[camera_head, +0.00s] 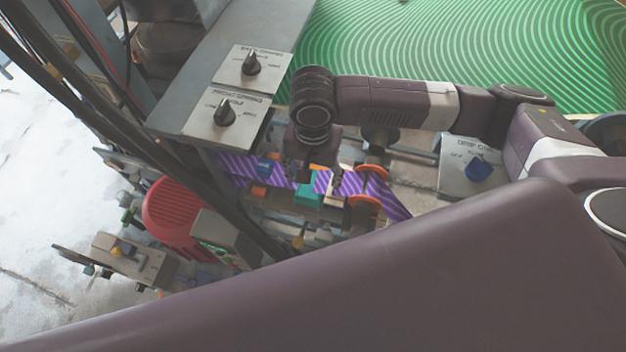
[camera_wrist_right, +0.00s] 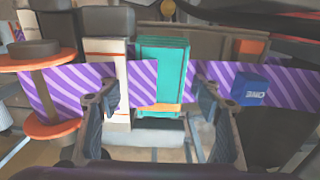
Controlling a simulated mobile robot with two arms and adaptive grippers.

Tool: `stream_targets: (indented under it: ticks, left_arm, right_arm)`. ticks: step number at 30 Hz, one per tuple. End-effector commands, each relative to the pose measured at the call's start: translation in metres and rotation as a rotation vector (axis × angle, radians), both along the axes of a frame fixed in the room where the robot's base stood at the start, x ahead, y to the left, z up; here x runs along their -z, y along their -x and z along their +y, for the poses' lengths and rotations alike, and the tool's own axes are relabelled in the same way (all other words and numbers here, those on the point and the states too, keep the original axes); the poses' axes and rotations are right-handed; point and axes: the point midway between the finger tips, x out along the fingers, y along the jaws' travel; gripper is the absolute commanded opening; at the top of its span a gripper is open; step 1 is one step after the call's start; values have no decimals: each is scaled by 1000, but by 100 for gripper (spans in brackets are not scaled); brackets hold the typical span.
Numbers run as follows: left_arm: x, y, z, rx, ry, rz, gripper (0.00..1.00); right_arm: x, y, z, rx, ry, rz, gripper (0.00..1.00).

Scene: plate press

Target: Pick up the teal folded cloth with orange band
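The teal folded cloth (camera_head: 307,197) is near the middle of the head view, by the purple striped strip (camera_head: 237,168). In the right wrist view the teal cloth (camera_wrist_right: 163,68) stands as an upright stack, with an orange band (camera_wrist_right: 166,107) low on it. My right gripper (camera_head: 319,183) is over this spot. In the right wrist view the right gripper (camera_wrist_right: 156,92) is open and empty, one finger on each side of the cloth. Whether a finger touches anything is unclear. My left gripper is not in view.
A pale upright block (camera_wrist_right: 118,75) stands close left of the cloth. A blue box (camera_wrist_right: 249,90) and an orange block (camera_wrist_right: 249,47) are to the right. Orange discs (camera_head: 365,203) flank the strip. Knob panels (camera_head: 222,117) and a red motor housing (camera_head: 172,212) lie left.

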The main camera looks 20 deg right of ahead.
Motion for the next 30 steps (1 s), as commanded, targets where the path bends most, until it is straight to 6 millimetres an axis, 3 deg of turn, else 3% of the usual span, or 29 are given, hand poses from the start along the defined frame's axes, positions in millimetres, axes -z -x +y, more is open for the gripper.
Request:
stream_targets:
  ticks: [2, 9, 22, 26, 30]
  left_arm:
    - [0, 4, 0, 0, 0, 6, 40]
    - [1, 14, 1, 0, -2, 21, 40]
    - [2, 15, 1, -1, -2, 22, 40]
    - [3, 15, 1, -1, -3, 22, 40]
    - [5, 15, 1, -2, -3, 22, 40]
  right_arm:
    - [0, 0, 0, 0, 0, 0, 48]
    - [0, 0, 0, 0, 0, 0, 21]
    - [-10, -1, 1, 1, -2, -3, 20]
    - [-27, -1, 1, 0, -3, -3, 20]
    - [-56, -1, 1, -1, -3, -4, 20]
